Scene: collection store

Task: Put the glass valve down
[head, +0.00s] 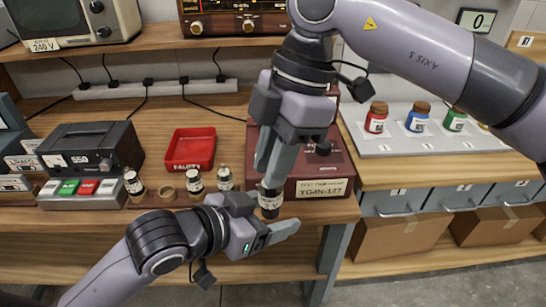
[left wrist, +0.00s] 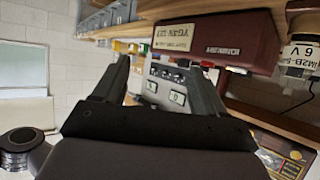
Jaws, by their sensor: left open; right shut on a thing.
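The glass valve (head: 270,203), with a pale label and a dark lower end, hangs upright below my right gripper (head: 268,178) in the head view. The right gripper is shut on its top, and the fingers hide the upper part. The valve shows in front of the maroon tester (head: 322,178) near the bench's front edge; I cannot tell its height over the bench. My left gripper (head: 280,234) is open and empty, pointing right, just below the valve in the picture. Its two fingers (left wrist: 160,85) stand apart in the left wrist view.
A red tray marked FAULTY (head: 190,163) lies on the bench. Several labelled valves (head: 194,181) and an empty ring-shaped socket (head: 167,193) line the front edge. A button box (head: 84,193) is at left. Coloured jars (head: 417,117) stand on a panel at right.

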